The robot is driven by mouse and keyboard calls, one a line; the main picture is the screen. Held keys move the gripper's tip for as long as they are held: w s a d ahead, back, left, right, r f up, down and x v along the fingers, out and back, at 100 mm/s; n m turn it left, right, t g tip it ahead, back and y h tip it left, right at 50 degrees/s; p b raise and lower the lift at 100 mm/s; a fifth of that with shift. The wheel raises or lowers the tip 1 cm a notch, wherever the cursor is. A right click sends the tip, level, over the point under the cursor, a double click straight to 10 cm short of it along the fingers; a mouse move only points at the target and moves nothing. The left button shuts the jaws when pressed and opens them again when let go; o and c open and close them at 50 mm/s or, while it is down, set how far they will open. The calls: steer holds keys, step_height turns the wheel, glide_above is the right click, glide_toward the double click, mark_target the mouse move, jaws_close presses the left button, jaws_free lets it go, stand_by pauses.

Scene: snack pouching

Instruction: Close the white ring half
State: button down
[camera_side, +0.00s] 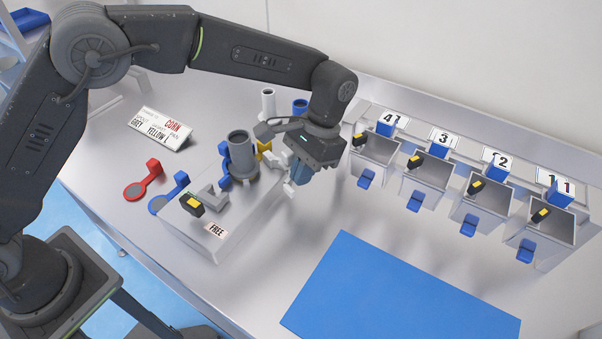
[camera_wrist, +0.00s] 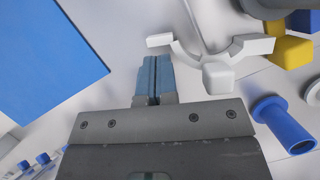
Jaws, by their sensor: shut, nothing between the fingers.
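The white ring half (camera_wrist: 245,47) is a curved white piece with a square knob (camera_wrist: 217,78), just ahead and to the right of my fingertips in the wrist view. In the side view the white piece (camera_side: 279,157) is partly hidden behind my gripper. My gripper (camera_wrist: 152,62) is shut and empty, its blue fingers pointing down beside the white knob; I cannot tell whether they touch it. In the side view my gripper (camera_side: 297,178) is at the right end of the grey fixture block (camera_side: 262,207). A grey cylinder (camera_side: 240,160) stands on the block.
A blue mat (camera_side: 400,295) covers the front table. Several grey bins (camera_side: 375,150) with numbered signs line the back right. Red (camera_side: 143,182) and blue scoops lie left.

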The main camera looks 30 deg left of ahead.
steer(key=shift+s+f, duration=0.15)
steer(key=shift+f, duration=0.25)
steer(key=shift+s+a, duration=0.1)
steer(key=shift+s, duration=0.05)
